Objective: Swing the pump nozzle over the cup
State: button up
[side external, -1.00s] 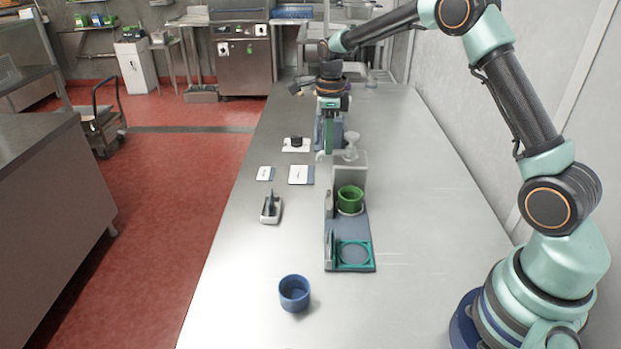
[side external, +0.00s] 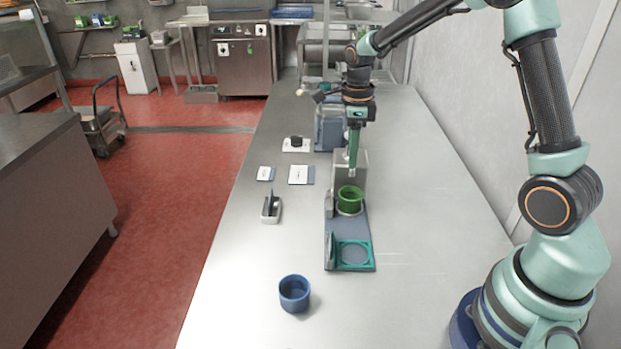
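My gripper (side external: 353,165) points down at the grey upright block (side external: 361,178) of the blue-grey station, and hides part of it. Whether its fingers are open or shut, or touch anything, cannot be told. A green cup (side external: 350,198) sits on the station base, just in front of the block and below my gripper. A blue cup (side external: 294,294) stands apart at the front of the table. I cannot clearly make out the pump nozzle. A dark piece with a pale tip (side external: 300,93) sticks out left of my wrist; whether it is the nozzle is unclear.
The station's front has an empty teal ring (side external: 353,253). A blue-grey stand (side external: 327,132) is behind, left of my gripper. A small grey tool (side external: 271,207), cards (side external: 299,174) and a black-topped item (side external: 296,144) lie left. The steel table's right side is clear.

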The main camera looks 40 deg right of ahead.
jog(key=shift+f, duration=0.15)
notch_tip(320, 180, up, 14)
dwell(1.4)
